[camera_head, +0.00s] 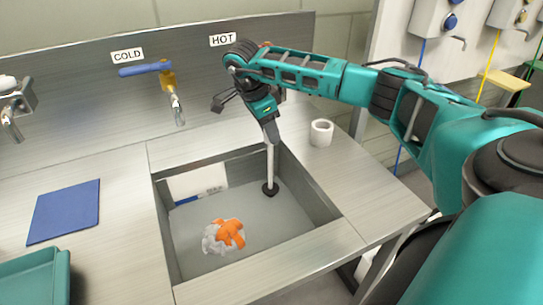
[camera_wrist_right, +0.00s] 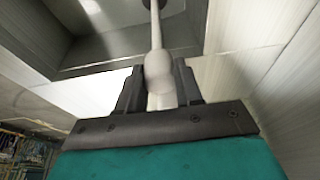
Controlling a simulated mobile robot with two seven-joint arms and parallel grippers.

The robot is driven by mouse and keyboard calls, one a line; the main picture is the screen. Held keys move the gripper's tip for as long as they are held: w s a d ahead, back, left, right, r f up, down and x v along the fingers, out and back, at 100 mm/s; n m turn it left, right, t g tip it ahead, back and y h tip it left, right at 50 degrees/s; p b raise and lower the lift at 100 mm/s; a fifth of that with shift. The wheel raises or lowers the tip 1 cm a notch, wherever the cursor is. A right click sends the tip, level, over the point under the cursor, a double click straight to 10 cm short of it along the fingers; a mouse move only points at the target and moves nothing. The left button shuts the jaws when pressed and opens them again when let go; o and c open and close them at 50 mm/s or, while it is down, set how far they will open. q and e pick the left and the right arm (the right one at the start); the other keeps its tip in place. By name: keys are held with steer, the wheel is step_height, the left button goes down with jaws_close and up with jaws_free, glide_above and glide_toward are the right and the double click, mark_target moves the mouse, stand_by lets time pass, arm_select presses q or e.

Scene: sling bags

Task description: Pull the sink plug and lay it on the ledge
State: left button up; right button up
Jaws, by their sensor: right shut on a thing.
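The sink plug (camera_head: 270,165) is a tall white rod with a black foot, upright in the back right part of the steel sink (camera_head: 327,192). My right gripper (camera_head: 270,138) is above it, shut on its top end. In the right wrist view the plug's pale rounded knob (camera_wrist_right: 158,68) sits between the two dark fingers of the gripper (camera_wrist_right: 160,85). I cannot tell whether the foot touches the sink floor. The steel ledge (camera_head: 385,195) runs along the sink's right side. My left gripper is out of view.
An orange and white crumpled cloth (camera_head: 229,234) lies in the sink. A white roll (camera_head: 321,133) stands right of the sink. A blue mat (camera_head: 64,211) and teal tray (camera_head: 35,278) lie at left. COLD (camera_head: 145,70) and other taps stick out at the back. The right ledge's front is clear.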

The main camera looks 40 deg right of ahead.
steer(key=shift+r+p, duration=0.9)
steer(key=shift+r, duration=1.2)
